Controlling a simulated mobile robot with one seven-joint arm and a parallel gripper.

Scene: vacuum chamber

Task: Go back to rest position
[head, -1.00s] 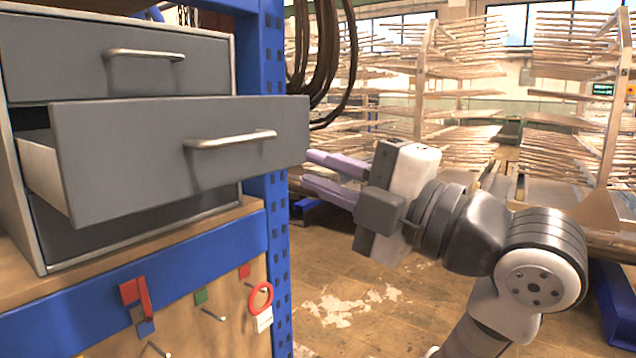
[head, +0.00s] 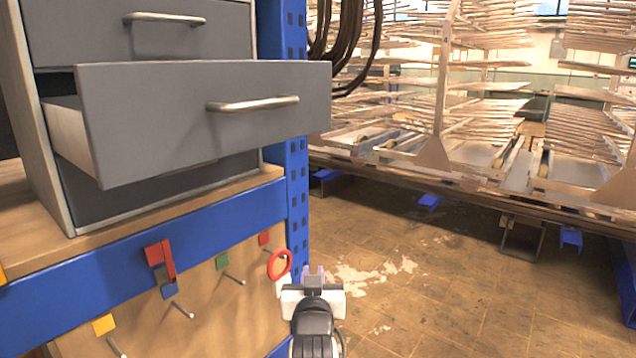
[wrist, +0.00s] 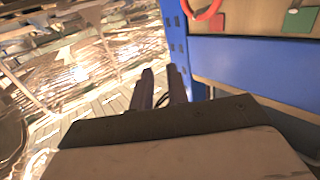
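My gripper (head: 314,271) is low in the head view, beside the blue post and in front of the floor, pointing away from the camera. In the wrist view its two purple-grey fingers (wrist: 160,72) stand a little apart with nothing held between them. The grey drawer (head: 200,125) with a metal handle (head: 253,104) is pulled partly out of its cabinet, above and left of my gripper. My gripper is clear of the drawer and its handle.
The blue post (head: 296,150) and bench front with red ring (head: 279,265), hooks and coloured tags are close on my gripper's left. Black cables (head: 345,40) hang above. Wooden racks (head: 440,100) stand behind. The floor (head: 450,270) to the right is open.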

